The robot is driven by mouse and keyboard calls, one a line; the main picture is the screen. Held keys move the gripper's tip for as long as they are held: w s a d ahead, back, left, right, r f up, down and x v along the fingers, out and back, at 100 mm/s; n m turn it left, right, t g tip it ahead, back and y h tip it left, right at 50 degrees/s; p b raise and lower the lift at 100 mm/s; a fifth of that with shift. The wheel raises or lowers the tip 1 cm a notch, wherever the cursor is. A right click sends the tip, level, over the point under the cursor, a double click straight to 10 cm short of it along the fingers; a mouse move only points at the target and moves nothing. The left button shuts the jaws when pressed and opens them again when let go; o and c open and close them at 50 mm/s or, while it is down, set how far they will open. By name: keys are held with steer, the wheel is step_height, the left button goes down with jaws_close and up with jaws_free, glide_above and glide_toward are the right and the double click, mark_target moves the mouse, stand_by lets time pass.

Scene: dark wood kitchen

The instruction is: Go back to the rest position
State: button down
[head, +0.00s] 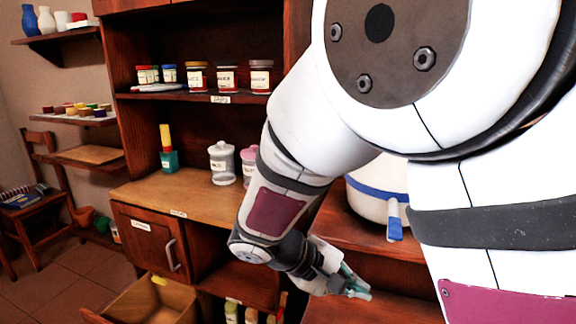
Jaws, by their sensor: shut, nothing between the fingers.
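My gripper (356,289) is at the lower middle of the head view, at the end of my white arm. Its greenish fingers are shut, with nothing between them. It is in front of the lower right part of the dark wood cabinet, above a reddish-brown wooden surface (345,312). My arm is bent and hides much of the cabinet's right side.
An open drawer (152,303) juts out at the lower left, below a cabinet door (150,240). A white container with a blue band (378,190) stands close behind my arm. Floor (60,275) is free at left.

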steer(key=s+d+r+m+g+y, duration=0.1)
steer(key=s+d+r+m+y, duration=0.1)
steer(key=s+d+r, duration=0.3)
steer(key=s+d+r+m+g+y, duration=0.2)
steer(key=s+d+r, duration=0.1)
steer(key=s, duration=0.4)
steer(key=s+a+r+m+t+y, duration=0.1)
steer(key=s+y, duration=0.2)
steer(key=s, duration=0.4)
steer(key=s+a+r+m+t+y, duration=0.1)
steer(key=s+m+y, duration=0.15)
steer(key=s, duration=0.45)
step_height(320, 180, up, 16)
steer(key=n+t+p, duration=0.1)
steer(key=t+p, duration=0.2)
steer(key=p, duration=1.2)
steer(key=shift+s+d+r, duration=0.15)
steer(key=shift+s, duration=0.05)
